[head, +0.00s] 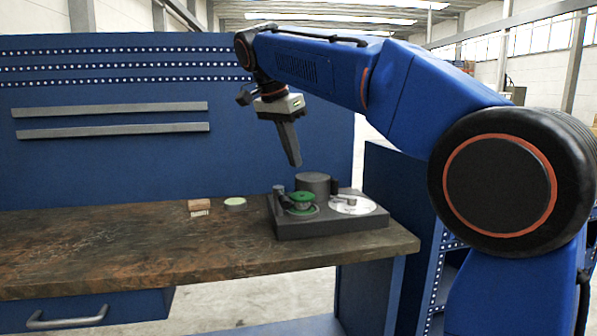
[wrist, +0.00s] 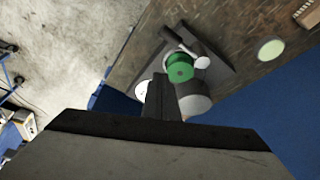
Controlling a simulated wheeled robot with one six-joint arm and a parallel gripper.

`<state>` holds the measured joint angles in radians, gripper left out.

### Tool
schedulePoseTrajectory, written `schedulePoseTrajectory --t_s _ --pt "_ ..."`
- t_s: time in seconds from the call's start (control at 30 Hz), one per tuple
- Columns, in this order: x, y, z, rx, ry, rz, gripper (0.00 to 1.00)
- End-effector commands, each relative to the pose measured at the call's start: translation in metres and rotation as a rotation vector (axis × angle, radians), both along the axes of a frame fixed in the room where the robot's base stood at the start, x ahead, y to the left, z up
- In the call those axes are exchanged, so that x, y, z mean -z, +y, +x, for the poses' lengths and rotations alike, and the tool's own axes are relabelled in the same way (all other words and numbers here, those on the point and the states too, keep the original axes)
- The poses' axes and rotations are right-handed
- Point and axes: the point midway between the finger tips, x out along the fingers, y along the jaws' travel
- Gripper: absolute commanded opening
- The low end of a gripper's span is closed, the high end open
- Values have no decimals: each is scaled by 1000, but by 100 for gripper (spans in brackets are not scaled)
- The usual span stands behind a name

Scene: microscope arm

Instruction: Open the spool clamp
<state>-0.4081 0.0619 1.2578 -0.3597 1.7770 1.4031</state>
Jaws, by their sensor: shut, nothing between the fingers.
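A dark device (head: 330,220) stands on the right end of the wooden workbench. It carries a green spool (head: 301,200), a dark grey cylinder (head: 313,183) behind it and a pale disc (head: 352,204) to the right. A small dark post (head: 279,191) stands left of the spool; I cannot tell whether it is the clamp. In the wrist view the green spool (wrist: 179,67) shows with a dark bar and a pale round end (wrist: 202,62) beside it. My gripper (head: 295,163) is shut and empty, above the device and apart from it. Its fingers (wrist: 161,80) point towards the device.
A brown block (head: 201,204) and a round pale green-topped item (head: 235,203) lie on the workbench (head: 130,245) left of the device. The bench's left part is clear. A blue back panel (head: 180,165) with two grey rails stands behind.

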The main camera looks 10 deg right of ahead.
Motion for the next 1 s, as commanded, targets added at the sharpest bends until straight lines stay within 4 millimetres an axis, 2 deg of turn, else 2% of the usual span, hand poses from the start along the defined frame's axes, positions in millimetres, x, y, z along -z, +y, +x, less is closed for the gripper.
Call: schedulePoseTrajectory --t_s 0.2,0.63,0.77,1.0 --pt "-14 5 0 0 -1 0 0" --pt "-14 3 -2 -6 1 0 0" --pt "-8 -8 -12 -50 8 5 0" --pt "21 -43 -49 -218 33 23 0"
